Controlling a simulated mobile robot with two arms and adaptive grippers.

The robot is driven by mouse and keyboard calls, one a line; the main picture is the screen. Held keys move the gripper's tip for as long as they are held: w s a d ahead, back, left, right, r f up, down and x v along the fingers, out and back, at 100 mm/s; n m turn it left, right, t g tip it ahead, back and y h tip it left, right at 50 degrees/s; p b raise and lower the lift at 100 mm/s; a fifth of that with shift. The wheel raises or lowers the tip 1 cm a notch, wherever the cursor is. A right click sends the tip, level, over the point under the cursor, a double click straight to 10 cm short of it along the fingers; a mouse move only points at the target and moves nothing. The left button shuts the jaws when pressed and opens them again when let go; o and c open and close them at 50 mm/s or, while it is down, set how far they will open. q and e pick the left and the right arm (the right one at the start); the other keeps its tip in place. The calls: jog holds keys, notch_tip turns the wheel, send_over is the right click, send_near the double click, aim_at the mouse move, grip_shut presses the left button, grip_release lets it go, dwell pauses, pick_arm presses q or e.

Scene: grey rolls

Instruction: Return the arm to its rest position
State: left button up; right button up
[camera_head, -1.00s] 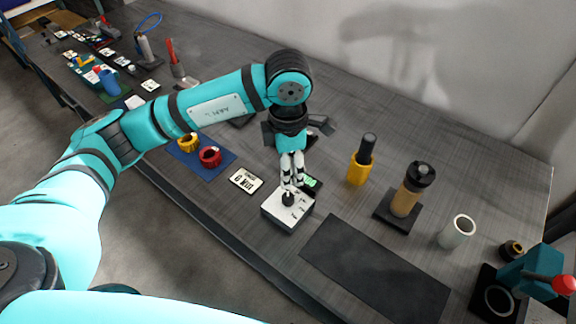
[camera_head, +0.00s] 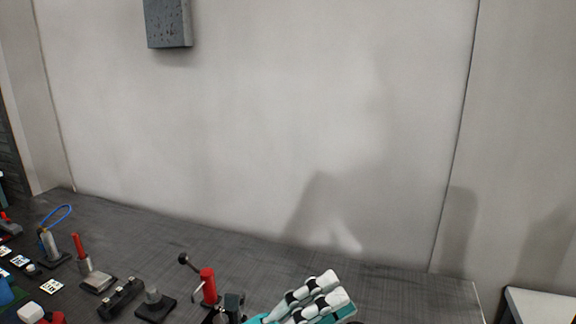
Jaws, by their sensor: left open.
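My left gripper (camera_head: 334,288) shows at the bottom edge, right of the middle, its white fingers with black bands pointing up and to the right. A teal part of it shows beneath the fingers. The fingers are apart and hold nothing that I can see. Most of my left arm is below the picture. My right gripper is not in view.
The dark table (camera_head: 150,225) runs along the bottom to the wall (camera_head: 280,120). Near the gripper stand a red-handled clamp (camera_head: 209,286) and a black block (camera_head: 121,298). A red-topped tool (camera_head: 80,250) stands left. A grey box (camera_head: 168,22) hangs on the wall.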

pick_arm(q)
jog(key=w+a+f+n+t+y, duration=0.55)
jog(key=a+n+y, duration=0.4)
jog(key=n, duration=0.35)
jog(key=w+a+f+n+t+y, duration=0.4)
jog(key=a+f+n+t+y, duration=0.45)
jog(key=n, duration=0.55)
jog(key=s+a+f+n+g+y, duration=0.1)
jog(key=s+a+f+n+g, duration=0.1)
jog(key=s+f+g, duration=0.2)
jog(key=s+a+f+n+g+y, duration=0.2)
jog(key=s+a+f+g, duration=0.1)
jog(key=f, duration=0.5)
jog(key=s+a+f+n+g+y, duration=0.1)
jog(key=s+a+f+g+y, duration=0.1)
jog(key=s+f+g, duration=0.2)
jog(key=shift+s+a+f+n+g, duration=0.2)
jog(key=shift+s+f, duration=0.35)
jog(key=shift+s, duration=0.1)
jog(key=shift+s+a+f+n+g, duration=0.2)
jog(key=shift+s+f, duration=0.35)
jog(key=shift+s, duration=0.1)
jog(key=s+f+g, duration=0.5)
jog(key=s, duration=0.6)
notch_tip(320, 180, down, 28)
jog(key=s+r+g, duration=0.1)
jog(key=s+a+f+g, duration=0.1)
jog(key=s+a+f, duration=0.2)
jog(key=s+f, duration=1.2)
jog(key=shift+s, duration=0.6)
